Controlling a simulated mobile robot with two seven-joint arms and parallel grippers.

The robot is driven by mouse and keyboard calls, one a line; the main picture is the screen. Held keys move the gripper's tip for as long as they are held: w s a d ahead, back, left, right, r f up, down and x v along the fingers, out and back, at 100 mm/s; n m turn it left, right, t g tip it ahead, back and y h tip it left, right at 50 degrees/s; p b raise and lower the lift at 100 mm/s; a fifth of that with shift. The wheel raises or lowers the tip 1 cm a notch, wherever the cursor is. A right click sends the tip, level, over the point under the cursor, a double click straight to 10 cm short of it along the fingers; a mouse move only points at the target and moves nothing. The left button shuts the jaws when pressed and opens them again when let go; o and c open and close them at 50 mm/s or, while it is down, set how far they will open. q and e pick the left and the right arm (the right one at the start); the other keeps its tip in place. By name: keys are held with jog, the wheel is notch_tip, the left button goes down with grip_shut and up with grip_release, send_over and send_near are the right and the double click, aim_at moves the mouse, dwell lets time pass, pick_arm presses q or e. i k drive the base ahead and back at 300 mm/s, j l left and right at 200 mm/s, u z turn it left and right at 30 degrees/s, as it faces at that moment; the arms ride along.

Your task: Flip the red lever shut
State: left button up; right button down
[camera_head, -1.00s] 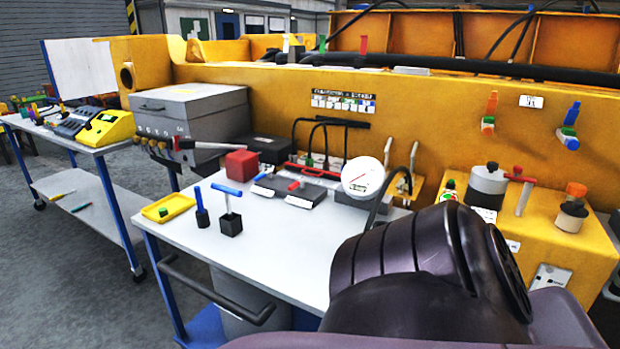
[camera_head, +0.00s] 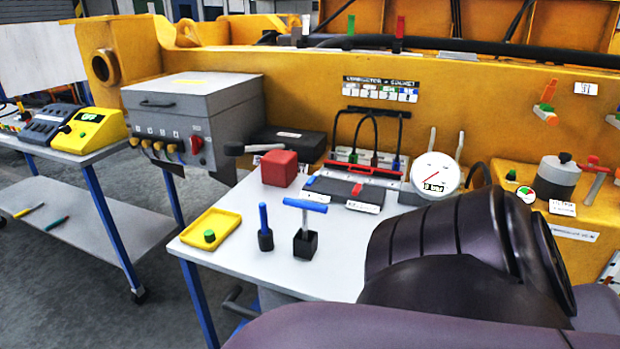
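Several red handles are in view, and I cannot tell for sure which one the task means. A red-topped lever (camera_head: 597,166) stands on the yellow block at the right, beside a grey pot. A small red lever (camera_head: 357,190) sits on a flat dark block on the white table. A long red bar (camera_head: 365,169) runs along the hose manifold behind it. A red switch handle (camera_head: 196,145) is on the front of the grey box at the left. Neither of my grippers is in view; only my dark arm links show at lower right, hiding the table's right part.
The white table (camera_head: 335,275) holds a yellow tray (camera_head: 211,229), a blue pin (camera_head: 264,225), a blue T-handle (camera_head: 305,206), a red cube (camera_head: 280,168) and a round gauge (camera_head: 434,175). A cart (camera_head: 115,230) stands at the left. The table's front middle is clear.

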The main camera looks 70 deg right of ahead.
aim_at(358, 187)
jog(key=i+u, duration=0.35)
jog(key=i, duration=0.35)
jog(key=i+l+u, duration=0.1)
jog(key=i+u, duration=0.25)
jog(key=i, duration=0.4)
jog(key=z, duration=2.75)
